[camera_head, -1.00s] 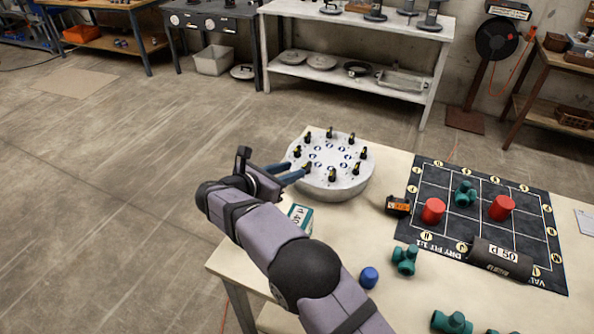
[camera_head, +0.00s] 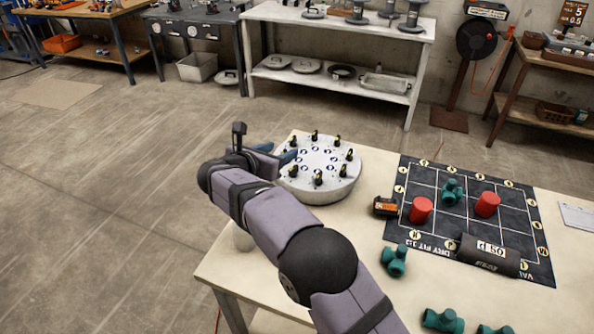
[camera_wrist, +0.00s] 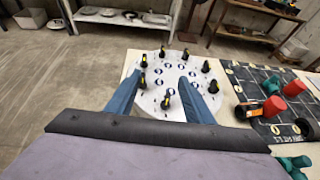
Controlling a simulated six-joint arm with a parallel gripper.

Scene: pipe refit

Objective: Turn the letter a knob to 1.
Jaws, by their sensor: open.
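A round whitish drum (camera_head: 325,190) stands on the table's left corner, with several black and yellow knobs around its top rim. Blue letter marks ring the inner part of its top; I cannot read which knob is letter a. My gripper (camera_head: 290,155) is at the drum's left side. In the wrist view its two blue fingers (camera_wrist: 160,98) are spread over the near part of the drum top (camera_wrist: 180,88). Knob settings are too small to read.
Right of the drum are an orange and black device (camera_head: 385,207) and a dark grid mat (camera_head: 455,215) with red cylinders (camera_head: 487,204), a grey cylinder (camera_head: 488,255) and a green fitting (camera_head: 452,191). More green fittings (camera_head: 394,261) lie at the table's front.

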